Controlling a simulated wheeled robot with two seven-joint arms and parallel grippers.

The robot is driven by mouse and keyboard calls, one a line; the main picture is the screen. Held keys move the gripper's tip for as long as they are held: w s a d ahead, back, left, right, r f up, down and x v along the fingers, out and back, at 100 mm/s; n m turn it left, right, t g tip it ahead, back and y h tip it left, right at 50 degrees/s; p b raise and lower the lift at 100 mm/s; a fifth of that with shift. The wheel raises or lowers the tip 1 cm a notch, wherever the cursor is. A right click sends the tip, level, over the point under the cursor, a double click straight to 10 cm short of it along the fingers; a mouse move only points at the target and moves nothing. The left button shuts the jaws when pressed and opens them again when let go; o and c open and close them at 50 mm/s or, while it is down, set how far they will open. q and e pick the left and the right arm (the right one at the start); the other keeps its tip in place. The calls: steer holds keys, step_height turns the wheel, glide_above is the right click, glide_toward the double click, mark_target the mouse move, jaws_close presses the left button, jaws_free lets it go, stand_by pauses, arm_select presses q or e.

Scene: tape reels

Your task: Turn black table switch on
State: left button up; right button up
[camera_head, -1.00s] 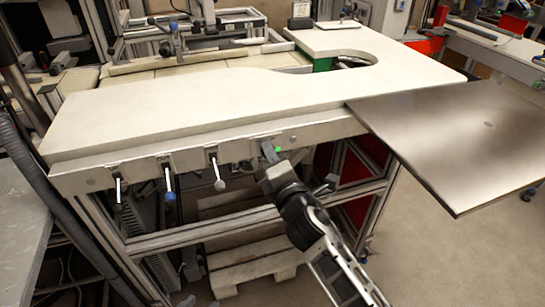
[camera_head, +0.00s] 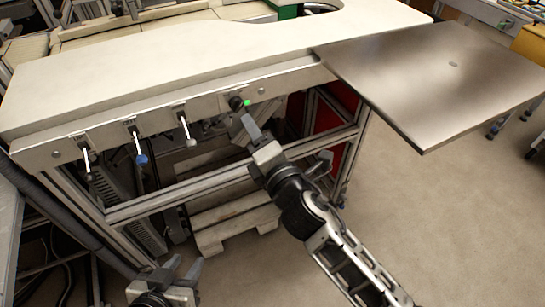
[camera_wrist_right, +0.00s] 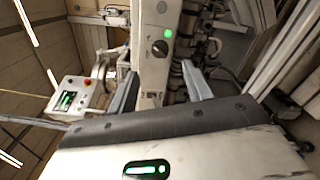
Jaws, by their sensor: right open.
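The black table switch (camera_head: 236,103) is a round dark knob on the front rail of the white table, with a lit green light (camera_head: 247,102) beside it. In the right wrist view the knob (camera_wrist_right: 160,47) shows on a pale panel, just below the green light (camera_wrist_right: 168,33). My right gripper (camera_head: 249,125) is below the knob and apart from it. Its two fingers are spread and empty in the wrist view (camera_wrist_right: 160,85). My left gripper (camera_head: 184,266) is low at the bottom left, its fingers apart and empty, far from the switch.
Three hanging levers, with black (camera_head: 88,165), blue (camera_head: 140,150) and grey (camera_head: 187,130) ends, line the rail to the left. A metal plate (camera_head: 420,80) juts out at right. Frame bars (camera_head: 190,185) and a pallet (camera_head: 235,222) lie under the white table (camera_head: 180,65).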

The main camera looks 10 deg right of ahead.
steer(key=v, duration=0.8)
steer(key=shift+b, duration=0.35)
steer(key=s+d+f+m+g+h, duration=0.4)
steer(key=d+f+m+g+h, duration=0.25)
steer(key=d+m, duration=0.65)
steer(key=s+d+f+m+g+y, duration=0.1)
steer(key=s+f+m+g, duration=0.3)
steer(key=s, duration=0.3)
steer(key=s+d+f+m+g, duration=0.1)
steer(key=s+m+g, duration=0.2)
steer(key=s+m, duration=0.4)
steer(key=w+a+f+t+y, duration=0.3)
steer(key=w+a+f+t, duration=0.1)
steer(key=w+a+t, duration=0.2)
steer(key=shift+w+a+n+t, duration=0.3)
steer(key=shift+w+t, duration=0.15)
steer(key=shift+w, duration=0.1)
